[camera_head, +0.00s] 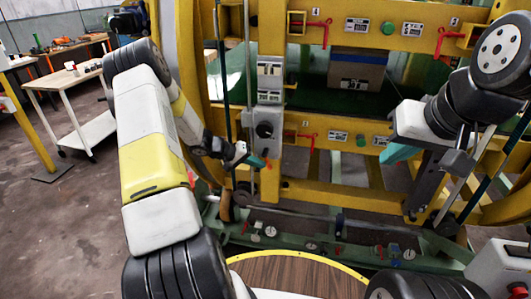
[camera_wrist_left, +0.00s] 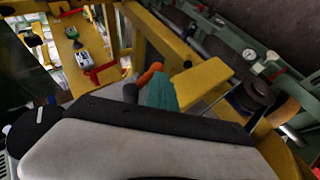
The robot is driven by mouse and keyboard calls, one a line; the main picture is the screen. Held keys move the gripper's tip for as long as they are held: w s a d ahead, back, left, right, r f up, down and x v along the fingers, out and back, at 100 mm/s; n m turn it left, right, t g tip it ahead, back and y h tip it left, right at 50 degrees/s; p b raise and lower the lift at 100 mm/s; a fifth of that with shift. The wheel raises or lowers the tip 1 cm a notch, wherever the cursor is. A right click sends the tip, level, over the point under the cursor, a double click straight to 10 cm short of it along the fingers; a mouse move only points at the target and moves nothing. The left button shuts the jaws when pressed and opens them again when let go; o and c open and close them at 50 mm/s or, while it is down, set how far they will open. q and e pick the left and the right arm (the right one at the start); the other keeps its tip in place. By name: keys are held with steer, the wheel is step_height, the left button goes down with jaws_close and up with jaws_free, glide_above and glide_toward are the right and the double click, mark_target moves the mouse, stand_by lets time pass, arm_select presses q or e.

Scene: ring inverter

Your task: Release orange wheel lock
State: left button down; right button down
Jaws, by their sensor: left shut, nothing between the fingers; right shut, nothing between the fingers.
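A small orange lever (camera_wrist_left: 150,72), apparently the orange wheel lock, shows in the left wrist view just beyond the teal fingertips of my left gripper (camera_wrist_left: 161,92). The fingertips partly cover it; I cannot tell whether they touch it. In the head view, my left gripper (camera_head: 254,161) is at the lower left of the yellow frame, with its teal tips shut and empty. Only a small orange-red spot shows beside those tips. My right gripper (camera_head: 396,155) has teal tips in front of the lower yellow beam at the right; it is shut and empty.
The yellow ring frame (camera_head: 350,198) fills the centre, with several red levers such as this one (camera_head: 306,135). A green base rail with gauges (camera_head: 270,231) runs below it.

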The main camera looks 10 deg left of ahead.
arm_select(q)
steer(key=d+n+h, duration=0.1)
steer(key=h, duration=0.1)
steer(key=d+n+t+h, duration=0.1)
steer(key=h, duration=0.2)
steer(key=d+n+t+h, duration=0.1)
steer(key=h, duration=0.1)
steer(key=shift+f+h, duration=0.15)
steer(key=shift+h, duration=0.15)
steer(key=shift+d, duration=0.15)
stand_by(0.6)
steer(key=s+a+f, duration=0.4)
steer(key=s+a, duration=0.1)
steer(key=a, duration=0.5)
steer(key=shift+a, duration=0.3)
steer(key=shift+s+f, duration=0.1)
